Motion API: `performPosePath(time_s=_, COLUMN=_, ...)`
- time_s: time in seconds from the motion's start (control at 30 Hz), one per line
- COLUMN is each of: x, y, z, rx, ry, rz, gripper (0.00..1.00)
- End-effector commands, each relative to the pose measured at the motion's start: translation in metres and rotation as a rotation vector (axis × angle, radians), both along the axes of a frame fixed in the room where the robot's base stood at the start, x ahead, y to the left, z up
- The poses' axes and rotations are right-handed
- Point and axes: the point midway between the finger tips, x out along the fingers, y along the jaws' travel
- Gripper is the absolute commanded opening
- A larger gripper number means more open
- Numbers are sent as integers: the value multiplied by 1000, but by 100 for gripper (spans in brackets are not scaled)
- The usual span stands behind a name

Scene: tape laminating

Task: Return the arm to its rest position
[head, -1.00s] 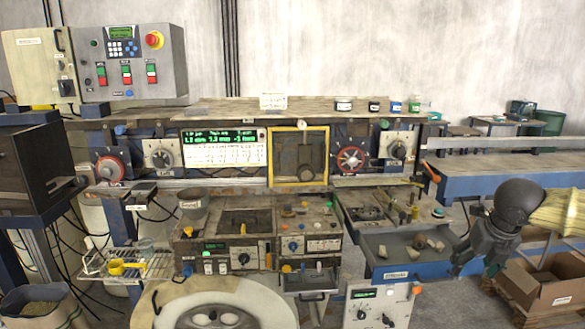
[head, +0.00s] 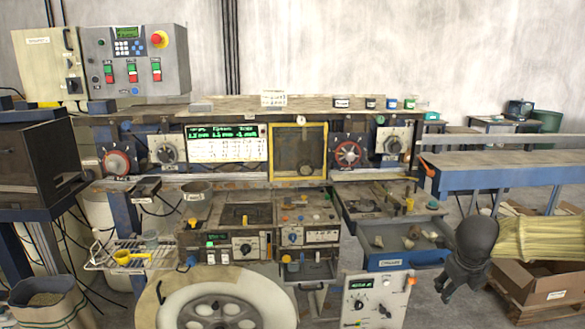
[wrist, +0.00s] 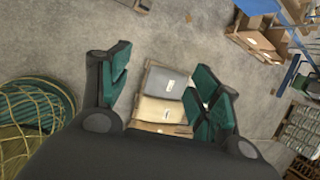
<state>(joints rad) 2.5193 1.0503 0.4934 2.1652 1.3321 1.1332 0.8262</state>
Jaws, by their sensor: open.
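My gripper (head: 452,287) hangs at the right side of the head view, in front of the blue side bench and below the level of its top. Its fingers point downward and leftward. In the wrist view my gripper (wrist: 164,72) shows its green-padded fingers spread apart with nothing held between them. Floor and boxes show beyond the fingers. My forearm, in a yellowish cover, runs off the right edge of the head view.
The open drawer (head: 418,260) with small pieces juts out left of my gripper. A cardboard box (head: 550,292) stands behind and right of it. The blue bench (head: 480,183) is above. In the wrist view, boxes on a pallet (wrist: 165,97) lie below.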

Motion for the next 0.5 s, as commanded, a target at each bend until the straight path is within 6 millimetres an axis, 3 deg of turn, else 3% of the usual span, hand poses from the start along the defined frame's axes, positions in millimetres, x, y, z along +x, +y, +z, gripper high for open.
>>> performPosePath(time_s=0.27, x=-7, y=27, z=-89, rx=-260, ry=84, rz=359, gripper=63)
performPosePath(time_s=0.5, x=-27, y=57, z=-166, rx=-448, ry=172, rz=728, gripper=63)
